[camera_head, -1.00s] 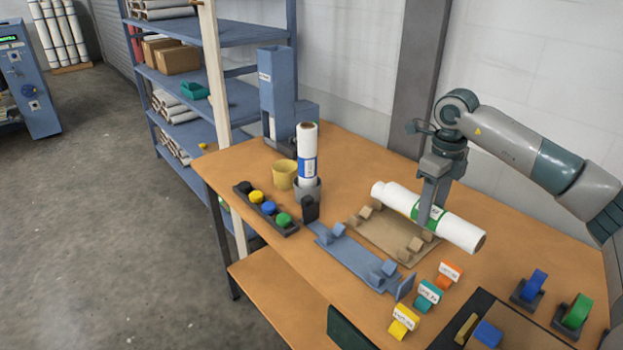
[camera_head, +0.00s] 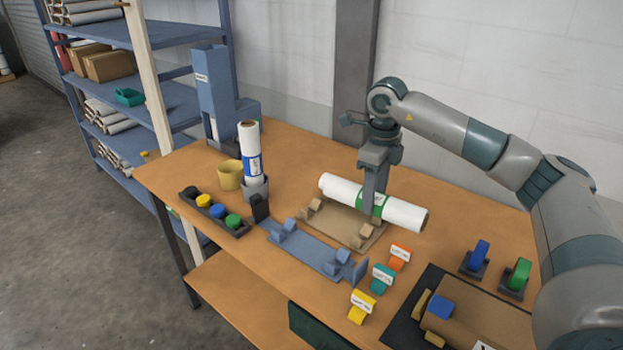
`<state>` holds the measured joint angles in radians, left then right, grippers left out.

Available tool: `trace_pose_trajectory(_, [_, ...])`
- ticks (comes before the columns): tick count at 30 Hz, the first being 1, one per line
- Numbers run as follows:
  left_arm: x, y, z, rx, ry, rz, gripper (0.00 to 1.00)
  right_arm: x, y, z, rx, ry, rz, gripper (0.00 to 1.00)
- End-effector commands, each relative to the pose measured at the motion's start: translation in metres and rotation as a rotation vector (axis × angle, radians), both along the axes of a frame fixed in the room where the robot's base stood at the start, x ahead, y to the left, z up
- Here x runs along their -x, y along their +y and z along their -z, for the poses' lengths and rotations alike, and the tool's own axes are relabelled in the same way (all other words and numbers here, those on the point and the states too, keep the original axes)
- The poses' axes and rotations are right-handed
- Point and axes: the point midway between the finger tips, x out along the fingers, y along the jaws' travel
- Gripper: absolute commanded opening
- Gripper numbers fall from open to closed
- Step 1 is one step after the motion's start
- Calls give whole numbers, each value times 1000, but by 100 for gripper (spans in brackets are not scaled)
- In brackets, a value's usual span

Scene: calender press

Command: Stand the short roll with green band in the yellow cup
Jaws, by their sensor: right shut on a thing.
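The white roll with a green band (camera_head: 403,213) lies level over the tan cradle (camera_head: 345,228) at the middle of the table. My right gripper (camera_head: 372,205) points down from above and is shut on the roll at its green band. I cannot tell whether the roll touches the cradle's blocks. The yellow cup (camera_head: 229,175) stands upright at the table's left side, and no roll stands in it. My left gripper is not in view.
A white roll with a blue band (camera_head: 251,150) stands upright in a grey cup (camera_head: 256,188) beside the yellow cup. A tray of coloured caps (camera_head: 213,211), a blue cradle (camera_head: 305,250) and small labelled blocks (camera_head: 382,278) lie in front. A blue holder (camera_head: 215,95) stands behind.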

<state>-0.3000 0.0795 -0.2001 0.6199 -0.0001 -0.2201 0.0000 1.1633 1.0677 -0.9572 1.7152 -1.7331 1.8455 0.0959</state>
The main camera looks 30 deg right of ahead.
Motion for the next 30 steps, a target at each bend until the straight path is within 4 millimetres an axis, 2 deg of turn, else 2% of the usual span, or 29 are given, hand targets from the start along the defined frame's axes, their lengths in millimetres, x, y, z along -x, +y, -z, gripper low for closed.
trace_pose_trajectory(5, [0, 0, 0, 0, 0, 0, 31, 3, 29, 6, 4, 0, -242, 16])
trace_pose_trajectory(14, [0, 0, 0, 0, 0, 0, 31, 24, 108, 25, 13, 6, -970, 16])
trace_pose_trajectory(24, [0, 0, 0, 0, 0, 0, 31, 70, 195, 44, 10, 10, -1888, 16])
trace_pose_trajectory(30, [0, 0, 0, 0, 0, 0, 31, 101, 231, 52, 4, 6, -2354, 16])
